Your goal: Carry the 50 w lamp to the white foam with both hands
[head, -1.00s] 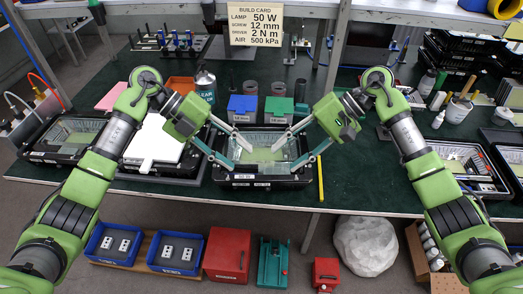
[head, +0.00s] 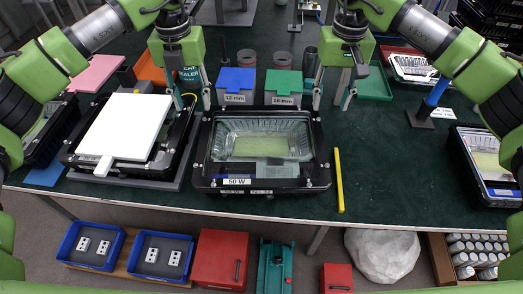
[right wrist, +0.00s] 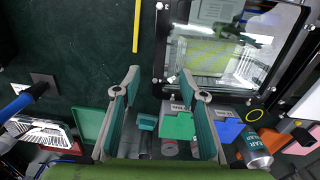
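The 50 W lamp (head: 205,165) is a black-framed floodlight with a clear glass front, lying flat on the green table with its "50 W" label at the front. It also shows in the right wrist view (right wrist: 160,50). The white foam (head: 125,125) is a flat white slab to its left, lying over a black frame. My left gripper (head: 191,102) points down near the lamp's back left corner, fingers apart. My right gripper (head: 334,103) points down near the back right corner, open and empty; its parted fingers show in the right wrist view (right wrist: 160,75). Neither visibly touches the lamp.
A blue bin (head: 236,85) and a green bin (head: 284,88) stand close behind the lamp. A yellow stick (head: 339,180) lies to its right, and a blue-handled tool (head: 436,95) stands farther right. The table between them is largely clear.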

